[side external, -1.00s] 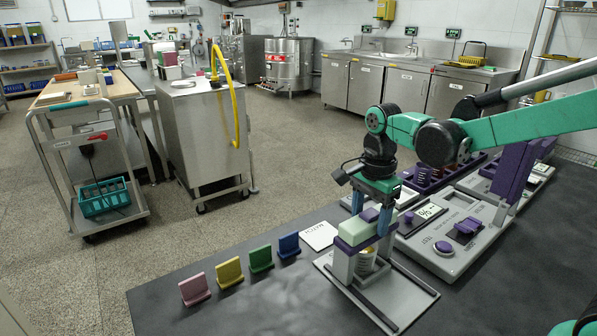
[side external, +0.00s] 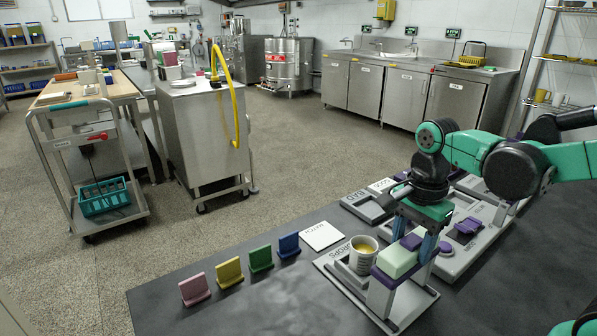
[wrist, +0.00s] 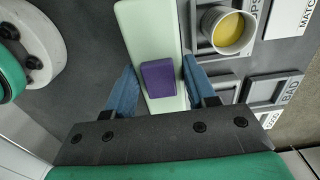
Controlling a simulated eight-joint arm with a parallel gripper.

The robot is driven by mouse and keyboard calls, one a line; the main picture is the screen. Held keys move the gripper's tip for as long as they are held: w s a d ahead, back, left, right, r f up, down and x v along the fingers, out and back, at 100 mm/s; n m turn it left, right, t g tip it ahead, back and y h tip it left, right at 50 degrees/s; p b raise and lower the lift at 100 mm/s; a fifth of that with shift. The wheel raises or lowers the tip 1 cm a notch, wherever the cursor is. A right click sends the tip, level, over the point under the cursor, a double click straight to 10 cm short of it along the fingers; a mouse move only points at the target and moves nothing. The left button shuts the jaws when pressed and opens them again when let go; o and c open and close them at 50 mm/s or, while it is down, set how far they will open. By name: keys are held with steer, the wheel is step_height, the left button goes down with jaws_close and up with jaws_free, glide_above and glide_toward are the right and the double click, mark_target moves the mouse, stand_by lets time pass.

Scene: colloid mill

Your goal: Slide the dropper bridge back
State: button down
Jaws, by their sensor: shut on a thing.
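The dropper bridge (side external: 399,257) has a pale green top with a purple knob (side external: 411,241) and grey legs. It stands over the right part of its grey base (side external: 322,262). My gripper (side external: 414,243) is above it, its blue fingers closed on either side. In the wrist view, the pale green top (wrist: 152,35) and purple knob (wrist: 158,78) lie between the fingers (wrist: 160,82). A white cup of yellow liquid (side external: 363,250) stands on the base, left of the bridge and uncovered. It also shows in the wrist view (wrist: 229,32).
Pink (side external: 194,289), yellow (side external: 230,272), green (side external: 261,257) and blue (side external: 289,244) upright tabs stand to the left. A white MATCH card (side external: 322,236) lies behind the base. Grey trays (side external: 367,208) and a panel with a purple switch (side external: 467,228) stand behind the bridge.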

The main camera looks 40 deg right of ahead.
steer(key=shift+s, duration=0.65)
steer(key=shift+c, duration=1.4)
jaws_free()
steer(key=shift+r, duration=2.75)
steer(key=shift+w, duration=0.1)
